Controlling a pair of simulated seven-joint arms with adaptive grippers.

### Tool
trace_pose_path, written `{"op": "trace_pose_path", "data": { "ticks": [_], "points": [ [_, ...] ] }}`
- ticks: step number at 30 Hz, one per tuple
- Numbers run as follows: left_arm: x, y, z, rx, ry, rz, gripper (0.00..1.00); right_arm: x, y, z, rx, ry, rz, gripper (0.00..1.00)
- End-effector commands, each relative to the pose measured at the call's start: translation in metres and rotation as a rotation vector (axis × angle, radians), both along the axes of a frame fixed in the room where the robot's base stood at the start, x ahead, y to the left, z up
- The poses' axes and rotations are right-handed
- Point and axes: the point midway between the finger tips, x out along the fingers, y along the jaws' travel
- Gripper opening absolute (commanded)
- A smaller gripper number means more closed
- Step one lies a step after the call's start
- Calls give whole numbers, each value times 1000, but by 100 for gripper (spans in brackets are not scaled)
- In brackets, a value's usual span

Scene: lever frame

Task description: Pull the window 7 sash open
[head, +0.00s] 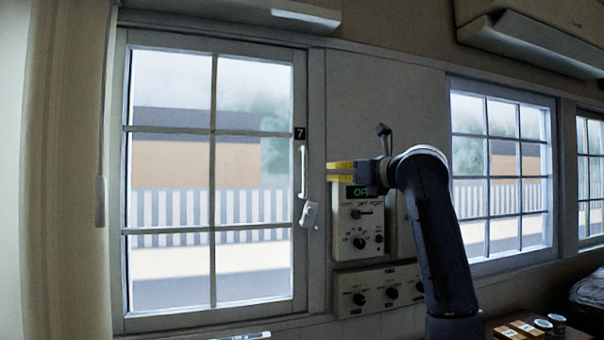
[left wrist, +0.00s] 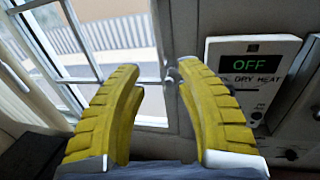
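Window 7's sash (head: 213,230) is a white-framed paned window at the left of the head view, with a black "7" label (head: 300,133) on its right stile. It looks shut. A white vertical pull handle (head: 302,172) is on that stile, with a white latch (head: 309,213) below it. My left gripper (head: 335,171) has yellow fingers and is just right of the pull handle in the head view. In the left wrist view my left gripper (left wrist: 160,68) is open and empty, with a small grey fitting (left wrist: 172,76) beyond its fingertips; I cannot tell which part it is.
A control panel (head: 346,238) reading "OFF" is on the wall beside the gripper, with a knobbed panel (head: 372,291) below. A second window (head: 502,173) is to the right. Small boxes and cans (head: 543,325) stand at lower right. A curtain (head: 68,180) hangs at the left.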

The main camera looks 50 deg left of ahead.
Motion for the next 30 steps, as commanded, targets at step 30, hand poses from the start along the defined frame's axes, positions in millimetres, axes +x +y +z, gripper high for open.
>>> {"op": "trace_pose_path", "data": {
  "ticks": [30],
  "points": [
    [19, 142, 6, -17, -23, -10, 35, 0, 0, 0, 0, 0, 0, 0]
  ]
}}
